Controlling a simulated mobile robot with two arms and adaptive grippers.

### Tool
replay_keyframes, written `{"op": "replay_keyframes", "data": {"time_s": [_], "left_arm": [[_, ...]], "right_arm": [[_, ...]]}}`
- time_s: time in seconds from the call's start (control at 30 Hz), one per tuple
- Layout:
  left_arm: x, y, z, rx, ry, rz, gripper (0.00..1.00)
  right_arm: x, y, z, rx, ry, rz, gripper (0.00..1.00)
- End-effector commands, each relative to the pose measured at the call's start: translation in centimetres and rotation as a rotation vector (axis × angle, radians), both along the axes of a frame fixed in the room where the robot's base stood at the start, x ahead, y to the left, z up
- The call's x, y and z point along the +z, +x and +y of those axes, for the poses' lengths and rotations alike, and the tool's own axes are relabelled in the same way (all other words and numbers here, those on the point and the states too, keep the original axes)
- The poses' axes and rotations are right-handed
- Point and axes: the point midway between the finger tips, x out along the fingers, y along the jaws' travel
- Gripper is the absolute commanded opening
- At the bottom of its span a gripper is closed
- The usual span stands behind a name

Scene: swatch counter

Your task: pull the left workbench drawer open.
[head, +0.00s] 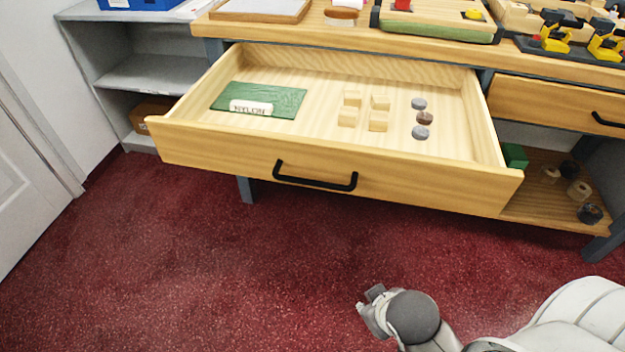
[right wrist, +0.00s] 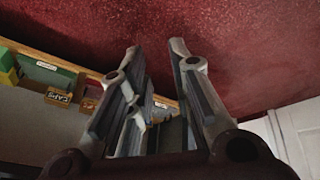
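The left workbench drawer (head: 220,150) stands pulled far out from under the bench top in the head view. Its black bar handle (head: 316,180) is on the front face, with nothing touching it. Inside lie a green mat (head: 285,103) with a white label reading NYLON, several small wooden blocks (head: 378,122) and three round pieces (head: 420,118). My right gripper (head: 370,297) is low over the red floor, in front of and below the drawer, apart from it. In the right wrist view its fingers (right wrist: 157,65) are spread with nothing between them. My left gripper is in neither view.
A second drawer (head: 560,103) at right is shut, with a lower shelf (head: 550,205) beneath it. Grey shelving (head: 150,75) stands left. The bench top (head: 340,35) carries trays and tools. Red floor (head: 200,260) in front is clear. A white door (head: 25,190) is at far left.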

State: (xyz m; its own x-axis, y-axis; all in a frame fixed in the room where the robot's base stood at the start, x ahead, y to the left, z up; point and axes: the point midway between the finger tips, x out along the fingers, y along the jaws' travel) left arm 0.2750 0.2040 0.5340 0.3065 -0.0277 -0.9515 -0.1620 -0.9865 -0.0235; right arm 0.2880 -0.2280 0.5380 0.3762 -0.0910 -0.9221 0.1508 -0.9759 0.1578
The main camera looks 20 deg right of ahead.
Motion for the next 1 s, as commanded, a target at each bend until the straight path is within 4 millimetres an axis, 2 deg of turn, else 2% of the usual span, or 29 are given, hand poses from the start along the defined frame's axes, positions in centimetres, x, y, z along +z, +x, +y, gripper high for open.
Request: {"op": "replay_keyframes", "data": {"time_s": [0.17, 0.37, 0.47, 0.6, 0.77, 0.87, 1.0], "left_arm": [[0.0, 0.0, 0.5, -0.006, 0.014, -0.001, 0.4], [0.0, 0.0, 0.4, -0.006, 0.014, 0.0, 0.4], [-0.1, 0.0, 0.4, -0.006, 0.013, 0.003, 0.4], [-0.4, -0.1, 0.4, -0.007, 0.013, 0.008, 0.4], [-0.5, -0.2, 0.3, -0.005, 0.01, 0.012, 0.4], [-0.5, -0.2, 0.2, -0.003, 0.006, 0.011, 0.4], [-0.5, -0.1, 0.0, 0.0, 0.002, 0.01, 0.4]], "right_arm": [[0.7, 1.3, -2.1, 0.005, -0.104, -0.075, 0.2], [2.6, 3.4, -4.8, 0.031, -0.266, -0.202, 0.2], [4.4, 4.8, -6.3, 0.065, -0.377, -0.296, 0.2], [8.2, 7.2, -7.6, 0.159, -0.57, -0.468, 0.2], [12.7, 9.3, -6.9, 0.313, -0.773, -0.662, 0.2], [15.3, 10.1, -5.4, 0.432, -0.89, -0.776, 0.2], [18.0, 10.4, -2.1, 0.629, -1.04, -0.925, 0.2]]}}
